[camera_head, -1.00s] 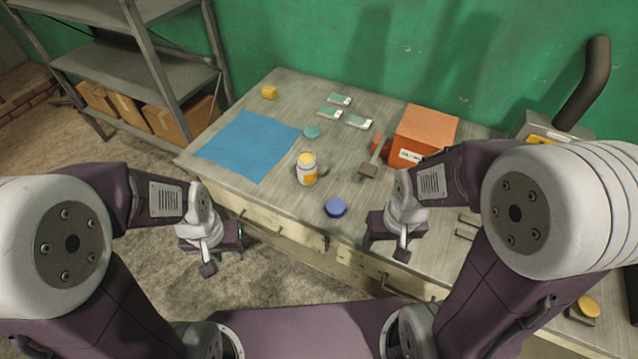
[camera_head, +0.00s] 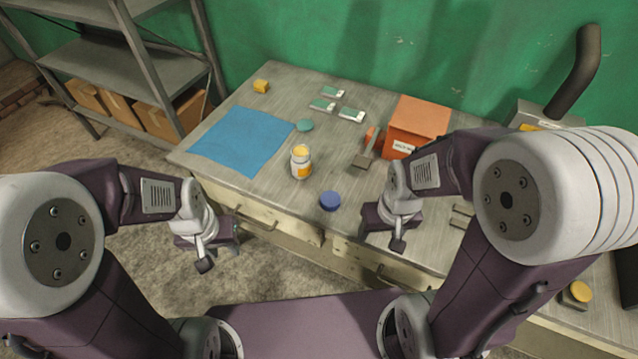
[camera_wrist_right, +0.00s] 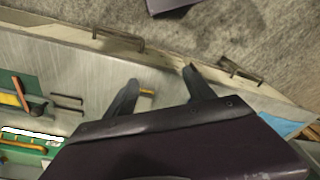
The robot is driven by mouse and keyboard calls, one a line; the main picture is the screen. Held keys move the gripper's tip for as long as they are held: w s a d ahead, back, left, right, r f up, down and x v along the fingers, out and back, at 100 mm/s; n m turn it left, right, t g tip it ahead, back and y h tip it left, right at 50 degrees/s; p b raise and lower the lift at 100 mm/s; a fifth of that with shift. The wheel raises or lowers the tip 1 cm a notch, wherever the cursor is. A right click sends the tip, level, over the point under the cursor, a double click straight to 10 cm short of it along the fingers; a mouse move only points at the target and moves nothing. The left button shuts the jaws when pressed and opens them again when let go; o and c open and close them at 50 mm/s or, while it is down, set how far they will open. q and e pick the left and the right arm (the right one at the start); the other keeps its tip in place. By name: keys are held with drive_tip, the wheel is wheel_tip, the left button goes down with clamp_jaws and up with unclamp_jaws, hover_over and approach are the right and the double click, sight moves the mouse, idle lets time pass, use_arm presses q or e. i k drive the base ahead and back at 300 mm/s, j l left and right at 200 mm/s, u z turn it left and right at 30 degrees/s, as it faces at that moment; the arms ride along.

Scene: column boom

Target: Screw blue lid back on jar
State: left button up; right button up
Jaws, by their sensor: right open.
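A small white jar (camera_head: 301,164) with an orange label and a yellow top surface stands upright on the workbench in the head view. The blue lid (camera_head: 330,201) lies apart from it, nearer the front edge. My right gripper (camera_head: 378,224) is right of the lid, near the front edge, and touches neither. In the right wrist view (camera_wrist_right: 160,82) its two fingers are spread with nothing held. My left gripper (camera_head: 228,245) hangs in front of the bench, left of and below the jar. Its fingers are too small and dark to judge. Neither jar nor lid is clear in the wrist view.
Bench surface around the jar is clear.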

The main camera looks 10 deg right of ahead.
sight(300, 158)
drive_tip(key=i+j+z, duration=0.4)
drive_tip(key=j, duration=0.35)
drive_tip(key=i+j+z, duration=0.2)
drive_tip(key=j, duration=0.25)
